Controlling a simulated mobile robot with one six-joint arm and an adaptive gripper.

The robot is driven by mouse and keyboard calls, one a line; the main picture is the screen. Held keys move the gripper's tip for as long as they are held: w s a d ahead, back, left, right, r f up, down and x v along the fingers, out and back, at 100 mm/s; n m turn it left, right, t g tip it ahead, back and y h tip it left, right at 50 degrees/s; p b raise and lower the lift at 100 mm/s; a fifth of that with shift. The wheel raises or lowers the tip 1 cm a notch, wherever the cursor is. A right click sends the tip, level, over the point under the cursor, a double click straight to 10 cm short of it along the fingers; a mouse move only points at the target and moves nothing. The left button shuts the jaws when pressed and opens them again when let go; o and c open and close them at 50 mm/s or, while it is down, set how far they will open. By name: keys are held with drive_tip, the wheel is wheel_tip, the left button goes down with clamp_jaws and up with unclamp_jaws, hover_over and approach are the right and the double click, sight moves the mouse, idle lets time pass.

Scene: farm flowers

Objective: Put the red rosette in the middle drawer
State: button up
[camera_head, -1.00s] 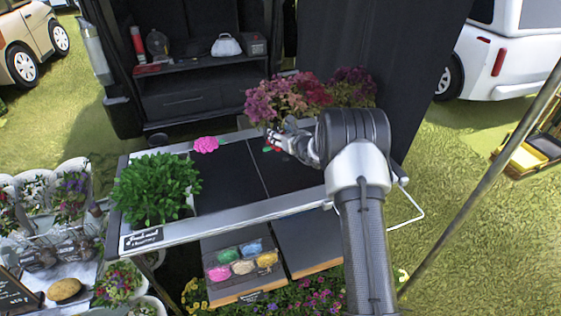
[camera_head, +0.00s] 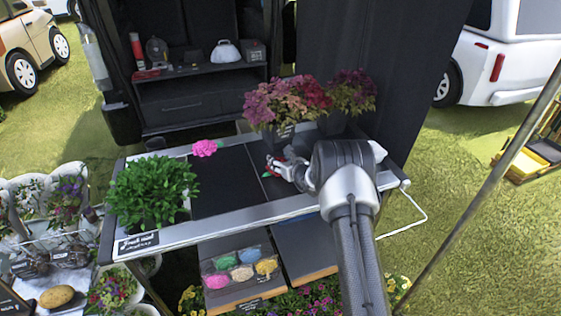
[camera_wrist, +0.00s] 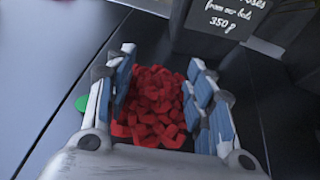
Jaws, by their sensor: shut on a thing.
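The red rosette (camera_wrist: 155,108) sits between the two blue-padded fingers of my gripper (camera_wrist: 162,72) in the wrist view, low over the dark table top. In the head view my gripper (camera_head: 274,168) is at the right half of the table, and a bit of red and green shows at its tip. My gripper is shut on the rosette. Below the table front are two pulled-out drawers. The left drawer (camera_head: 225,297) holds a tray of coloured pieces. The right drawer (camera_head: 300,240) looks bare, partly hidden by my arm. I cannot tell which is the middle one.
A pink rosette (camera_head: 205,148) lies at the table's back edge. A leafy green plant (camera_head: 150,190) stands at the left end. Potted purple and red flowers (camera_head: 300,98) stand close behind my gripper. A "350 g" sign (camera_wrist: 228,22) is near the fingers.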

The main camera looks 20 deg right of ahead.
drive_tip(key=shift+f, duration=0.15)
drive_tip(key=o, duration=1)
drive_tip(key=shift+o, duration=0.2)
